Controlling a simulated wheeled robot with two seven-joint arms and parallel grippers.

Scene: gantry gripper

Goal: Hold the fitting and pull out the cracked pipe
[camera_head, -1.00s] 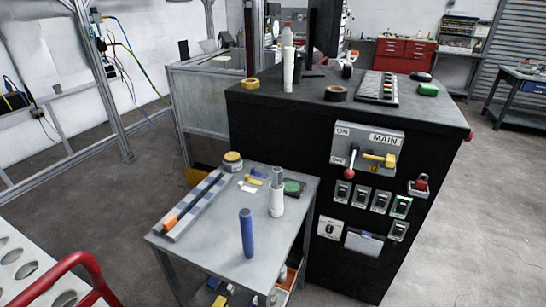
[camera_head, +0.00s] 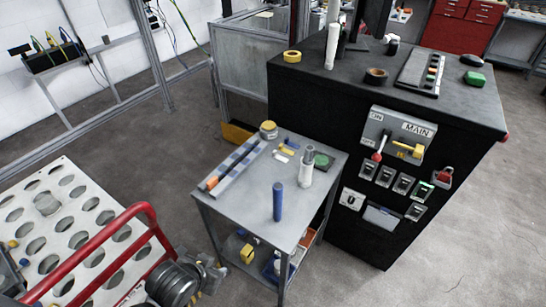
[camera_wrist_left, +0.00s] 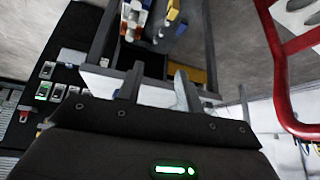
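On the small grey cart (camera_head: 245,205), a white upright fitting (camera_head: 305,178) stands near the right edge with a grey pipe (camera_head: 308,157) sticking up out of its top. I cannot make out a crack at this size. A blue cylinder (camera_head: 278,203) stands upright nearer the cart's front. My left gripper (camera_head: 215,272) is low at the bottom of the head view, left of the cart and below its top. In the left wrist view its two fingers (camera_wrist_left: 158,88) are apart with nothing between them, and the cart shows beyond. My right gripper is not in view.
A black cabinet (camera_head: 335,215) with switches stands right of the cart. A tall white tube (camera_head: 332,45) and tape rolls are on it. A perforated white panel (camera_head: 60,215) and a red rail (camera_head: 100,240) lie at left. A striped bar (camera_head: 232,165) and a jar (camera_head: 268,130) share the cart top.

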